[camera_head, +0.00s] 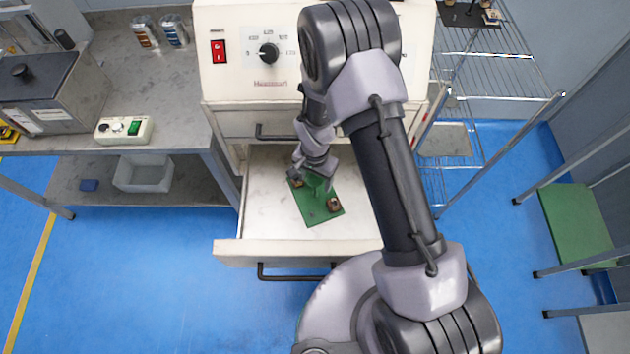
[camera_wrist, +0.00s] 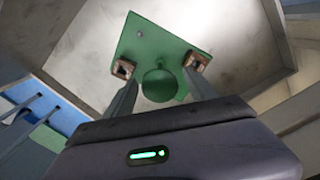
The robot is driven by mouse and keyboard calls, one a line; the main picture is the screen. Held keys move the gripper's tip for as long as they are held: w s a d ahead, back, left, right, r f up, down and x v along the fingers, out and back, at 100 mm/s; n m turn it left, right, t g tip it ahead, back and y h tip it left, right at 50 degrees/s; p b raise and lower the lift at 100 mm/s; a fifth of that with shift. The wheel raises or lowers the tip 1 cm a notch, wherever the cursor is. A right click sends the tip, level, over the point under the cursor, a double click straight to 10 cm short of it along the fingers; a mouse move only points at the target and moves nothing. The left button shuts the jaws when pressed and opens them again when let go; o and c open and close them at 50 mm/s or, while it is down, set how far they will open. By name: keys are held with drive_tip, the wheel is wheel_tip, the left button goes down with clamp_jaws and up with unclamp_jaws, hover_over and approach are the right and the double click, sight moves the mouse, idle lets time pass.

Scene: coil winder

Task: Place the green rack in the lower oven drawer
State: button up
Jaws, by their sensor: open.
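The green rack (camera_head: 313,210) lies inside the pulled-out lower oven drawer (camera_head: 268,200), turned at an angle to the drawer's walls. It carries two small copper-coloured pieces and an upright green handle with a round knob (camera_wrist: 160,85). My gripper (camera_head: 317,178) is low over the rack at its handle. In the wrist view my gripper's fingers (camera_wrist: 160,90) are apart, one on each side of the knob, with a gap on both sides. The fingertips hide part of the rack around the copper pieces. The rack also shows in the wrist view (camera_wrist: 165,35).
The upper drawer (camera_head: 240,124) is shut above the open one. The oven's control panel (camera_head: 245,50) rises behind. A workbench (camera_head: 165,85) stands left, and a wire shelf (camera_head: 490,70) right. My arm hides the drawer's right side.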

wheel_tip(320, 180, up, 9)
drive_tip(key=shift+r+p, duration=0.1)
drive_tip(key=shift+p, duration=1.05)
drive_tip(key=s+d+r+t+y, duration=0.1)
drive_tip(key=d+r, duration=0.2)
drive_tip(key=r, duration=0.9)
drive_tip(key=s+d+r+t, duration=0.2)
drive_tip(key=r, duration=1)
drive_tip(key=s+d+r+n+t+y, duration=0.1)
drive_tip(key=s+d+r+t, duration=0.1)
drive_tip(key=s+r, duration=0.9)
drive_tip(key=s+d, duration=0.1)
drive_tip(key=s, duration=0.2)
drive_tip(key=shift+s+d+r+n+t, duration=0.2)
drive_tip(key=shift+r+n+t, duration=0.1)
drive_tip(key=shift+t, duration=0.1)
